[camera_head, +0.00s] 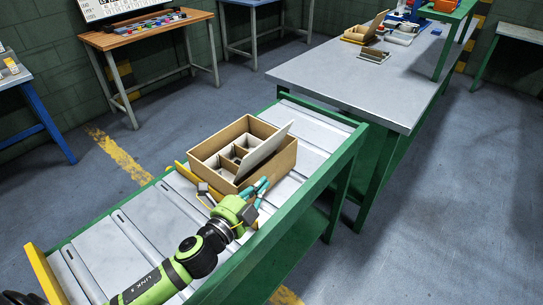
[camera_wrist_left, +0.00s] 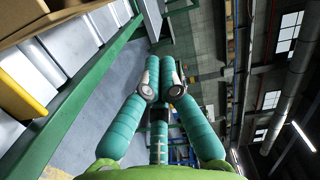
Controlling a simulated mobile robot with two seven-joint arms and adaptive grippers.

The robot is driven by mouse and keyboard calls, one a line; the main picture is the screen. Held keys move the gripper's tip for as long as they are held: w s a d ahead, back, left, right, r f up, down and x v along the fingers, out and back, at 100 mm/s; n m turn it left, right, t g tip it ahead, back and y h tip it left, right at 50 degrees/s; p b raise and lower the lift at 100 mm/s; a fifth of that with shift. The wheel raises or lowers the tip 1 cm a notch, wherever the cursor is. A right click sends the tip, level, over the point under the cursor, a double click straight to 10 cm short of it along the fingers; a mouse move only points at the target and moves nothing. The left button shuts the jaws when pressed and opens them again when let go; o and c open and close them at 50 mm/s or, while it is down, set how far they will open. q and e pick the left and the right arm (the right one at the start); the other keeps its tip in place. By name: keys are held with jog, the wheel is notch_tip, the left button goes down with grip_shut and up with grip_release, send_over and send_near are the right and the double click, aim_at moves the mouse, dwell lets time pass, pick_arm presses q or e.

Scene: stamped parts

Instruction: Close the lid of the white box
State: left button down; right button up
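The box (camera_head: 268,170) stands on the roller conveyor. Its outside is tan, and white dividers (camera_head: 228,160) show inside. Its pale lid panel (camera_head: 266,148) stands tilted up and the box is open. My left gripper (camera_head: 265,185), with teal fingers, is low beside the near wall of the box. Whether it touches the wall is unclear. In the left wrist view its fingertips (camera_wrist_left: 160,72) are together with nothing seen between them. A tan edge at the top left of that view (camera_wrist_left: 40,22) appears to be the box. My right gripper is not in view.
The conveyor (camera_head: 160,222) has green side rails (camera_head: 318,178) and a yellow bar (camera_head: 45,272) at the near left. A grey table (camera_head: 350,75) beyond it holds open boxes (camera_head: 375,55). Conveyor surface is free left of the box and beyond it.

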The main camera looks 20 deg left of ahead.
aim_at(263, 153)
pick_arm(q)
jog(key=w+r+m+t+y+b, duration=0.1)
jog(key=w+m, duration=0.4)
jog(key=w, duration=0.6)
jog(key=shift+w+a+r+t+y, duration=0.15)
jog(key=shift+a+r+t+y, duration=0.15)
jog(key=shift+r, duration=0.35)
jog(key=shift+d, duration=0.1)
jog(key=shift+r, duration=0.1)
